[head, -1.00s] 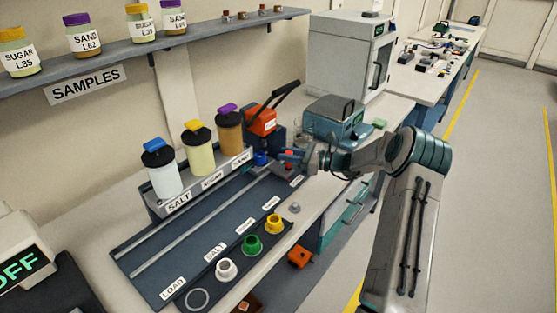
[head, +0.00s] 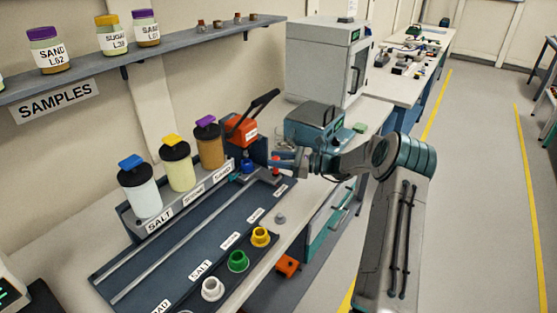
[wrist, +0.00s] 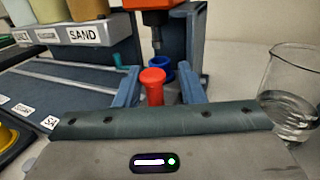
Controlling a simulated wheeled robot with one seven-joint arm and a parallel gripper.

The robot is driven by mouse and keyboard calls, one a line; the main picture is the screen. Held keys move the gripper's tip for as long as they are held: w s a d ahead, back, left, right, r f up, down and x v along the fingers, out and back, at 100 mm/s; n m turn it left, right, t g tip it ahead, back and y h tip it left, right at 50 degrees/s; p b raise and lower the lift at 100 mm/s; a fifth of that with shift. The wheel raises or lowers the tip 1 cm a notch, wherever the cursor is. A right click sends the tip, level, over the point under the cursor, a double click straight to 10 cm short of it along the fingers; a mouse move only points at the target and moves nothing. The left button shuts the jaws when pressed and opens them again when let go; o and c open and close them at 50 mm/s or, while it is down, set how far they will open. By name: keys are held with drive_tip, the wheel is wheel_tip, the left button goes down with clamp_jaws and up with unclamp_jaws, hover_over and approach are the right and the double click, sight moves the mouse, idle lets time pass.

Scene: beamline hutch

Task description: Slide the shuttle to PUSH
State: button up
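The shuttle shows as a blue cup (head: 247,166) and a red knob (head: 276,166) at the far end of the dark rail bed (head: 135,275), beside the farthest floor label (head: 280,191), too small to read. In the wrist view the blue cup (wrist: 161,70) stands under the orange press's rod, and the red knob (wrist: 153,84) is nearer to me. My gripper (wrist: 160,92) is open, with one blue finger on each side of the red knob and gaps showing. The knob's base is hidden by my gripper body.
The orange press (head: 242,130) with a black lever stands behind the shuttle. SALT, yellow-lidded and SAND hoppers (head: 178,170) line the rail's left side. White, green and yellow cups (head: 238,261) stand on its right. A glass beaker (wrist: 292,95) is close on the wrist view's right.

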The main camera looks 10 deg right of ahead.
drive_tip(key=shift+a, duration=0.3)
drive_tip(key=b+v, duration=0.2)
drive_tip(key=v, duration=1.1)
drive_tip(key=shift+s+d, duration=0.1)
drive_tip(key=shift+d, duration=0.3)
drive_tip(key=shift+a, duration=0.1)
drive_tip(key=s+a+r+n+g+h, duration=0.4)
drive_tip(key=s+a+n+g+h, duration=0.35)
drive_tip(key=s+a+n, duration=0.6)
drive_tip(key=s+a+r+n+t+h, duration=0.1)
drive_tip(key=s+n+h, duration=0.3)
drive_tip(key=s, duration=0.6)
drive_tip(key=s+a+r+n+t+h, duration=0.1)
drive_tip(key=s+n+h, duration=0.3)
drive_tip(key=s, duration=0.6)
drive_tip(key=shift+s+a+r+n, duration=0.25)
drive_tip(key=shift+s+a+n, duration=0.25)
drive_tip(key=shift+n, duration=0.35)
